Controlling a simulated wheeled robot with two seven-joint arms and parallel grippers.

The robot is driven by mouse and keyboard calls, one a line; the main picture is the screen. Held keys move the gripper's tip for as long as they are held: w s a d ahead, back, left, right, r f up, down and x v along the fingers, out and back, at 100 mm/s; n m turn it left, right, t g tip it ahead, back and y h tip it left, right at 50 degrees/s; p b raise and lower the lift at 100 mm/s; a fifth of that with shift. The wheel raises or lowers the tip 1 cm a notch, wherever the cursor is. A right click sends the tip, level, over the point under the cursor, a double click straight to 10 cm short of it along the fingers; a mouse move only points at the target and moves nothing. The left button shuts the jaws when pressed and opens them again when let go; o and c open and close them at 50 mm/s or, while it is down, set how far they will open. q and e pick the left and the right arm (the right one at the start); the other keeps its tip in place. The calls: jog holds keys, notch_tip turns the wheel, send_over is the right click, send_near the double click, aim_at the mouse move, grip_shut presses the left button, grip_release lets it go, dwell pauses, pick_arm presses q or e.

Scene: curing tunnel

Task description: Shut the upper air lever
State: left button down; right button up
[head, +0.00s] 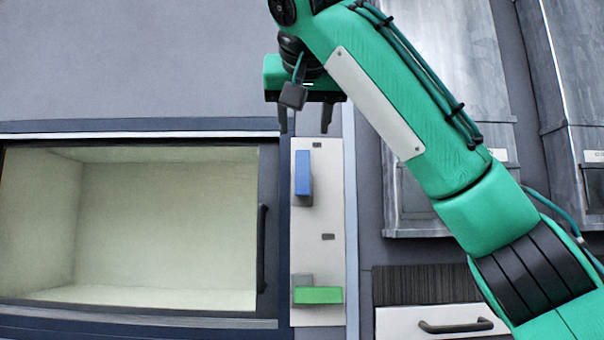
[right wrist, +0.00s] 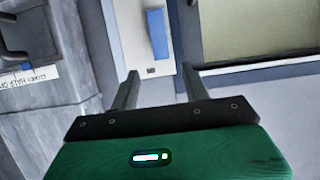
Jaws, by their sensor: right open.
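The upper air lever is a blue bar (head: 303,173) standing upright on a pale vertical panel (head: 318,220). A second lever, a green bar (head: 318,295), lies horizontal near the bottom of the same panel. My right gripper (head: 305,130) is open and empty, its two fingers pointing down just above the top of the blue lever in the head view. In the right wrist view the blue lever (right wrist: 157,34) lies beyond the open fingertips (right wrist: 160,72), roughly between their lines, with a gap to it. My left gripper is not in view.
An open, empty, lit chamber (head: 150,225) is left of the panel, with a dark vertical handle (head: 262,248) at its right edge. Grey metal housings (head: 440,100) stand at right. A white drawer (head: 400,322) with a dark handle is below right. My right arm crosses the upper right.

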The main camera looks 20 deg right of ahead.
aim_at(303, 159)
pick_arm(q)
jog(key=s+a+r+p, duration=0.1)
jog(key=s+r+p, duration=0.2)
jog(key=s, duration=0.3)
pick_arm(e)
jog(key=p+x, duration=0.3)
jog(key=x, duration=0.3)
jog(key=shift+w+r, duration=0.1)
jog(key=shift+r, duration=0.05)
jog(key=p+x, duration=0.2)
jog(key=x, duration=0.3)
jog(key=shift+w+d, duration=0.15)
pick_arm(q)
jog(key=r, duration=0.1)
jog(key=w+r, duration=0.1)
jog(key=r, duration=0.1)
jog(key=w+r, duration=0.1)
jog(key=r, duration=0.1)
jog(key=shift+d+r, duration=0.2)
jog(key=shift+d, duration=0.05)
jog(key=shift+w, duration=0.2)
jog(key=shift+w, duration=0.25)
pick_arm(e)
jog(key=shift+f, duration=0.2)
grip_shut()
